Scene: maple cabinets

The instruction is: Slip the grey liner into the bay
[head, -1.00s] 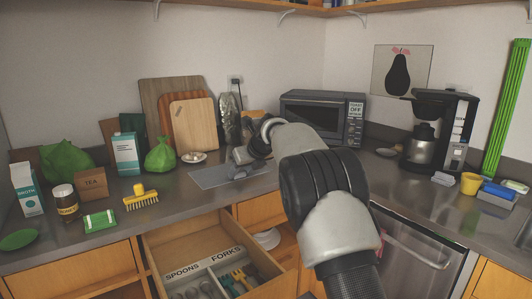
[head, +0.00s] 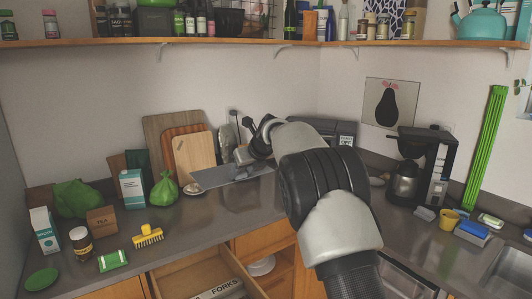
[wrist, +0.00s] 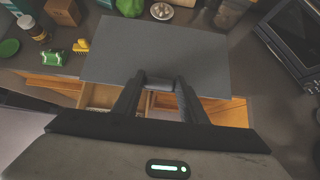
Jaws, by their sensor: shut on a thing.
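The grey liner (head: 215,177) is a thin flat rectangular sheet, held up off the counter. It fills the upper middle of the wrist view (wrist: 150,48). My gripper (head: 243,156) is shut on the near edge of the liner; the fingers also show in the wrist view (wrist: 160,82). An open wooden drawer (head: 175,277) is below the counter's front edge, with a FORKS label (head: 222,289) on a white divider. In the wrist view the liner hides part of the drawer. I cannot tell which space is the bay.
A yellow brush (head: 147,237), green pack (head: 112,261), tea box (head: 102,220) and jar (head: 81,243) stand on the left counter. Cutting boards (head: 196,155) lean on the back wall. A coffee maker (head: 436,165) stands right. The counter (head: 235,214) below the liner is clear.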

